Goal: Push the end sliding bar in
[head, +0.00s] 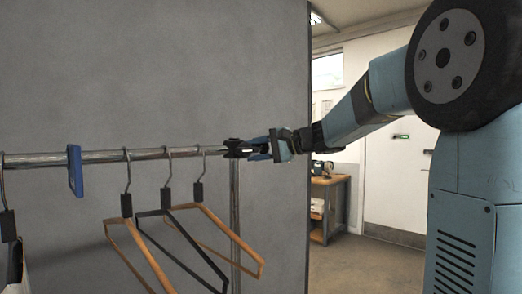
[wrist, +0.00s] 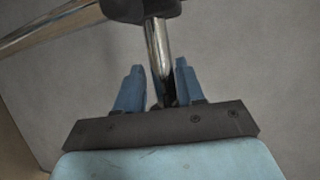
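The end sliding bar (wrist: 158,50) is a short chrome bar coming out of a black joint (wrist: 140,8) at the end of the clothes rail. In the wrist view it points toward my gripper's palm, between the two blue fingers. My gripper (wrist: 157,78) stands open around it, with a narrow gap showing on the left side; contact on the right is unclear. In the head view my gripper (head: 262,149) is at the right end of the rail (head: 110,156), which hides most of the bar. The bar's tip is dark near the palm.
Several hangers hang on the rail, including a wooden one (head: 232,236) and a black one (head: 192,243), near my gripper. A blue divider (head: 75,170) sits farther left. An upright post (head: 235,215) stands below the rail's end. A grey wall (head: 160,70) is behind.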

